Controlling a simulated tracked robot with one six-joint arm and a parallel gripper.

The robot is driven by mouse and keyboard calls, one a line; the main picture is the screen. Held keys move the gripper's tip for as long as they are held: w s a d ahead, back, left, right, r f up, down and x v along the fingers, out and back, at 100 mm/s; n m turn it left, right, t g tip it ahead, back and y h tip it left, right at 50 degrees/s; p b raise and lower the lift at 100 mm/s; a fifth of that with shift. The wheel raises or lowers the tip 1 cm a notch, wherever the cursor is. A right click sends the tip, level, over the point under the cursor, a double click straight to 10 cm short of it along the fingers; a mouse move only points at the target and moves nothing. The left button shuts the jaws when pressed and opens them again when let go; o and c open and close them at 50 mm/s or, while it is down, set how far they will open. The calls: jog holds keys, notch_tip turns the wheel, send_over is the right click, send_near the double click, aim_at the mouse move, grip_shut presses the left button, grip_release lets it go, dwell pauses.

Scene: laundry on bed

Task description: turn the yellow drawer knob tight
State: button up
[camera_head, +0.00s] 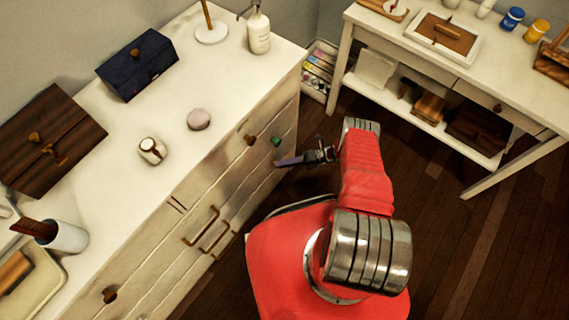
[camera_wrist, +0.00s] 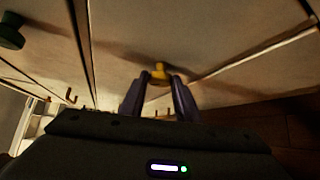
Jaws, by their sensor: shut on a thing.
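The yellow drawer knob (camera_wrist: 160,70) shows in the wrist view on a pale drawer front, between the tips of my gripper (camera_wrist: 159,82). The two dark purple fingers stand on either side of it and are shut on it. In the head view my gripper (camera_head: 283,162) reaches left to the front of the white dresser (camera_head: 225,165). The yellow knob is hidden there behind the fingers. Whether the knob is tight cannot be seen.
A green knob (camera_head: 276,141) and a brown knob (camera_head: 250,140) sit on the drawer fronts close by. Bar handles (camera_head: 215,238) stick out lower left. Boxes and jars stand on the dresser top. A white table (camera_head: 440,75) stands at right, with bare wooden floor between.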

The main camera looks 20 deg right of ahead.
jog(key=shift+w+d, duration=0.2)
jog(key=shift+w, duration=0.1)
jog(key=o, duration=0.7)
jog(key=shift+c, duration=0.2)
jog(key=o, duration=0.4)
jog(key=shift+s+a+f, duration=0.1)
jog(key=shift+s, duration=0.05)
jog(key=shift+c, duration=0.2)
jog(key=v, duration=1.4)
jog(key=shift+f, duration=0.15)
